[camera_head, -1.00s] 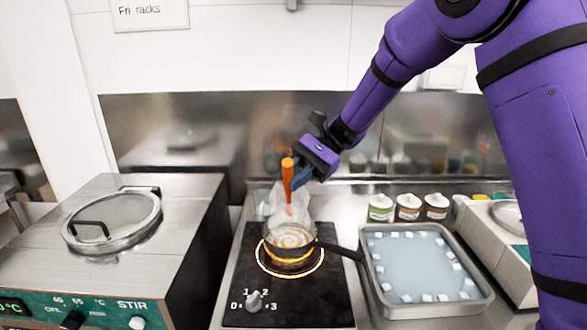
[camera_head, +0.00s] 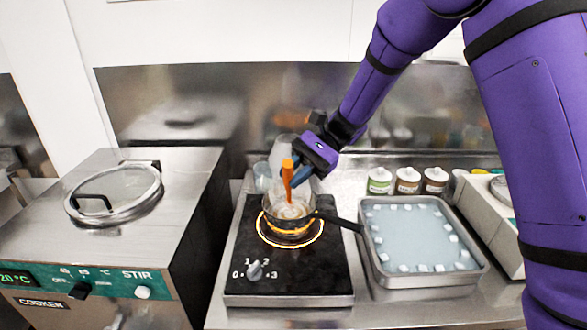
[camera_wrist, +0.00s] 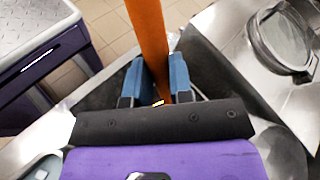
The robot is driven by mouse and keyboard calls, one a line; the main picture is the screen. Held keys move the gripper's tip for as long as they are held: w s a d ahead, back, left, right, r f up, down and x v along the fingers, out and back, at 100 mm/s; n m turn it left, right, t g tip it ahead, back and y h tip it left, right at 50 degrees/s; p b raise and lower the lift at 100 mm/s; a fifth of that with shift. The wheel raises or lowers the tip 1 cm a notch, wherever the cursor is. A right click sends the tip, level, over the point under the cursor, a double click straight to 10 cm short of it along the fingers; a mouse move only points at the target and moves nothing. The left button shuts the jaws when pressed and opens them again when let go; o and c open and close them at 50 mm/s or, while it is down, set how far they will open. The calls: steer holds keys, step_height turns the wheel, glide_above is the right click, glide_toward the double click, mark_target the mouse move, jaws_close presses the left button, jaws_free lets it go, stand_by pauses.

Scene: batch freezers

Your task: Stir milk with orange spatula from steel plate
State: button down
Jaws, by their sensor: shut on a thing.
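My gripper (camera_head: 302,168) is shut on the orange spatula (camera_head: 287,172), just above the pan. In the wrist view the spatula's orange handle (camera_wrist: 148,40) stands between the blue fingertips (camera_wrist: 157,80). The spatula is close to upright, and its lower end reaches down into the small pan (camera_head: 289,222). The milk (camera_head: 290,210) in the pan looks whitish with swirls. The spatula's tip is too small to make out. The pan sits on the black hotplate (camera_head: 300,268), inside a glowing orange ring. I see no steel plate that I can identify for certain.
A steel tray (camera_head: 483,268) of pale liquid with white cubes stands right of the hotplate, near the pan's handle (camera_head: 338,221). Several small jars (camera_head: 408,181) stand behind it. A steel cooker (camera_head: 60,215) with a round lid is at the left. Clear containers (camera_head: 262,175) stand behind the pan.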

steer(key=shift+w+f, duration=0.6)
steer(key=shift+f, duration=0.4)
steer(key=shift+w+f, duration=0.65)
steer(key=shift+f, duration=0.35)
steer(key=shift+w+f, duration=0.6)
steer(key=shift+f, duration=0.4)
steer(key=shift+s, duration=0.1)
